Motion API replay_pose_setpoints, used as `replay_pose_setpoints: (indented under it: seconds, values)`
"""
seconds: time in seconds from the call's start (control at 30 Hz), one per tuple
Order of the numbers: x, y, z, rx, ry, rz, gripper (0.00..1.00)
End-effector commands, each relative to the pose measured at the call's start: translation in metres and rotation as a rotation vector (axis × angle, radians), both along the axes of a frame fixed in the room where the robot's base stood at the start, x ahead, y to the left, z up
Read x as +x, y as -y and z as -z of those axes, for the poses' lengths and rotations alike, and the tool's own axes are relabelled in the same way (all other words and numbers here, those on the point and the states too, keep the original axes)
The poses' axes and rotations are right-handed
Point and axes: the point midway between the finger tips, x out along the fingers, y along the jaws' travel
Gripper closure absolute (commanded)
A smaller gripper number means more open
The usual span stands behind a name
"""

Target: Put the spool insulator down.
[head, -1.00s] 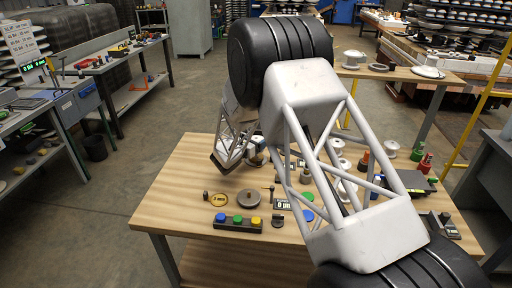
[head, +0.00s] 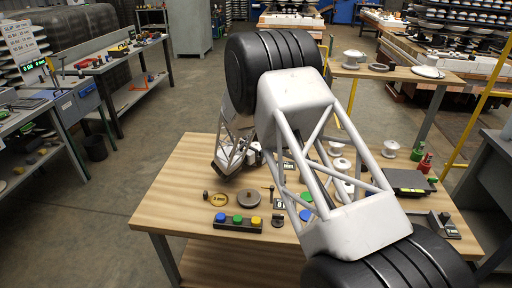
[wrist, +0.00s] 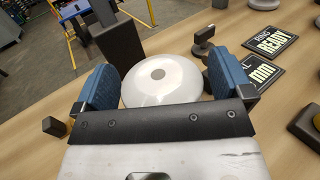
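The spool insulator (wrist: 150,92) shows in the wrist view as a glossy white disc with a grey round centre. My gripper (wrist: 163,84) has its two blue-padded fingers on either side of the disc, close against its edges, and appears shut on it. The disc's underside is hidden, so I cannot tell whether it touches the table. In the head view my arm covers most of the gripper, and the held spool cannot be made out clearly. The wooden table (head: 190,160) lies below.
A dark upright block (wrist: 118,45) stands just beyond the left finger. A small dark knobbed piece (wrist: 204,40) and black signs (wrist: 271,40) lie to the right. A three-button box (head: 237,223), dark ring (head: 249,198) and brass disc (head: 217,199) are near the table's front. White spools (head: 390,149) stand right.

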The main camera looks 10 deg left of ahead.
Motion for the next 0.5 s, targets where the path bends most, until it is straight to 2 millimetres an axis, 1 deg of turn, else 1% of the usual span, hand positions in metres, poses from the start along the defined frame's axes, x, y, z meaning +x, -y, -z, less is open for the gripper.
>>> replay_pose_setpoints:
  seconds: [0.37,0.5]
  values:
    - [-0.0003,-0.0002,-0.0033,0.0,0.0,0.0,0.0]
    - [-0.0084,-0.0062,-0.0029,0.0,0.0,-0.001,0.0]
